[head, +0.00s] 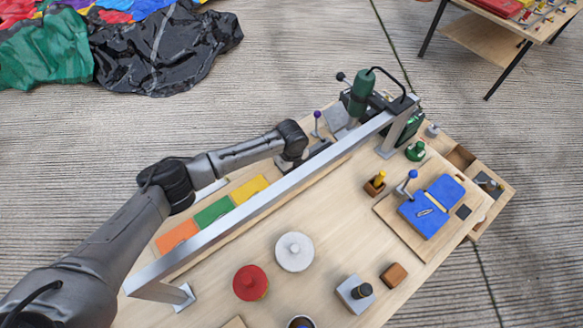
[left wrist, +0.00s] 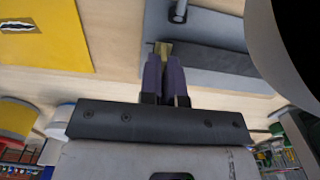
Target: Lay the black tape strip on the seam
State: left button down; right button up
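A dark strip (left wrist: 215,58), likely the black tape, lies on a grey plate (left wrist: 218,28) in the left wrist view. A small tan tab (left wrist: 163,47) shows at its left end. My left gripper (left wrist: 164,62) has its fingers close together at this tab and seems shut on it. In the head view my left gripper (head: 293,164) is low behind the metal rail, its fingertips mostly hidden. A blue panel (head: 430,212) with a small light slit mark lies on a wooden board (head: 388,212) at the right. I cannot make out the seam surely. My right gripper is not in view.
A raised metal rail (head: 260,196) crosses the bench diagonally. Orange, green and yellow pieces (head: 249,190) lie behind it. A white disc (head: 294,251), a red disc (head: 250,282) and small blocks stand in front. A green tool (head: 361,92) hangs at the rail's far end.

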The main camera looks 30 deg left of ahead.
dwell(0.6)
pick_arm(q)
jog(key=shift+f+p, duration=0.3)
jog(key=shift+p, duration=0.2)
dwell(0.5)
jog(key=c, duration=1.3)
grip_release()
jog(key=o, duration=0.7)
